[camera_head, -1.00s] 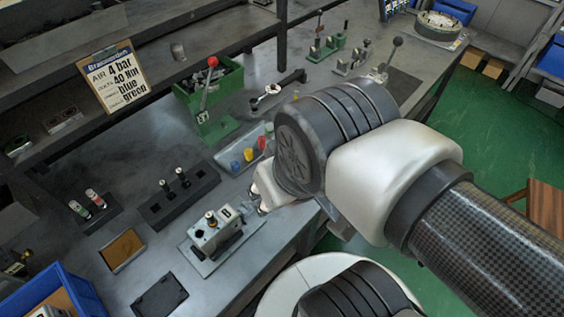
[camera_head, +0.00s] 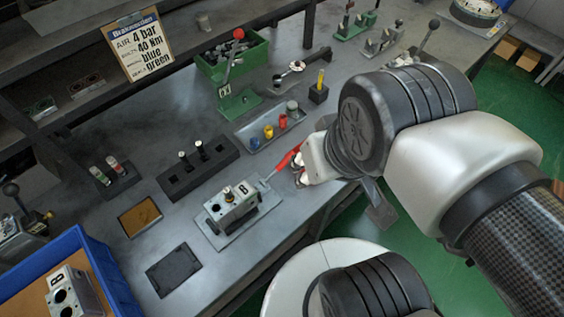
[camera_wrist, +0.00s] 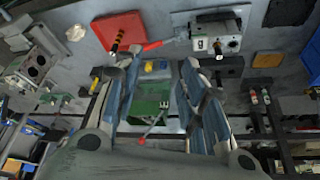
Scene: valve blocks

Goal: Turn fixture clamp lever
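A grey valve block marked B (camera_head: 231,205) sits upright in a fixture on a grey plate (camera_head: 254,226). A red-handled lever (camera_head: 284,160) sticks out from the fixture's right side. In the wrist view, the block (camera_wrist: 214,43) is at the upper right and the red lever handle (camera_wrist: 154,46) lies at upper centre. My gripper (camera_head: 299,168) is beside the lever's outer end in the head view, partly hidden by my wrist. In the wrist view, my gripper (camera_wrist: 160,62) has its fingers spread with nothing held between them. Contact with the lever cannot be told.
A tray of coloured parts (camera_head: 270,130) and a green stand with a red-knobbed lever (camera_head: 237,104) are behind the fixture. A black holder (camera_head: 198,167) is at its left. A blue bin (camera_head: 110,275) is at lower left. The bench edge is close in front.

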